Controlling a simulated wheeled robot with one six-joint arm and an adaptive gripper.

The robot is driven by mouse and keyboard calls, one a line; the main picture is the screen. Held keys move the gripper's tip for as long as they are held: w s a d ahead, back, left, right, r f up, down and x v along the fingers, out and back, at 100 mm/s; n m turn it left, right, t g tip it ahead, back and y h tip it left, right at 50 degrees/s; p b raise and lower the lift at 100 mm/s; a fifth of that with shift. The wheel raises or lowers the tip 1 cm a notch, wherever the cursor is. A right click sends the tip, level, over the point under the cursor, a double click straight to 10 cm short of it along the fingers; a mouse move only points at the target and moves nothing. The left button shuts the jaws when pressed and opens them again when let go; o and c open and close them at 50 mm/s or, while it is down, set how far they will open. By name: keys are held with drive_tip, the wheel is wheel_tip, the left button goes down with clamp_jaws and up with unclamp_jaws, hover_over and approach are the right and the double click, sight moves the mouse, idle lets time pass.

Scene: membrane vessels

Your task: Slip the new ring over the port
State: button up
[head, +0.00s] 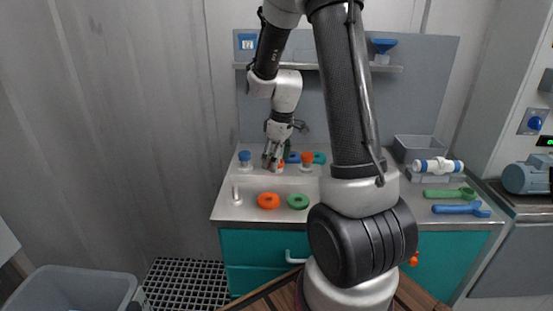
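My gripper (271,160) points down at the back of the grey worktop (335,190), over a small white fitting with orange (281,167) that it partly hides. I cannot tell whether its fingers touch or hold anything. A blue-topped white port (245,160) stands to its left and an orange-topped one (307,160) to its right. A blue ring (293,157) and a green ring (320,158) show behind, partly hidden. An orange ring (268,200) and another green ring (298,201) lie flat near the front edge. Which ring is the new one is not clear.
A white peg (237,195) stands at the front left. On the right are a grey bin (415,147), a white vessel with blue ends (438,166), a green wrench (450,193) and a blue wrench (462,209). A shelf (350,67) spans the back. My arm hides the worktop's middle.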

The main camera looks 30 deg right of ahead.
sight(281, 167)
wheel_tip(281, 167, up, 12)
drive_tip(key=s, duration=0.1)
drive_tip(key=shift+d, duration=0.35)
drive_tip(key=shift+s, duration=0.1)
idle(0.4)
drive_tip(key=s+a+r+m+t, duration=0.1)
drive_tip(key=s+a+r+m, duration=0.1)
drive_tip(key=s, duration=0.5)
drive_tip(key=s+a+r+m+t, duration=0.1)
drive_tip(key=s+a+r+m, duration=0.1)
drive_tip(key=s, duration=0.5)
drive_tip(key=s+a+r+m+t, duration=0.1)
drive_tip(key=s+a+r+m, duration=0.1)
drive_tip(key=s, duration=0.6)
drive_tip(key=shift+r+h, duration=0.4)
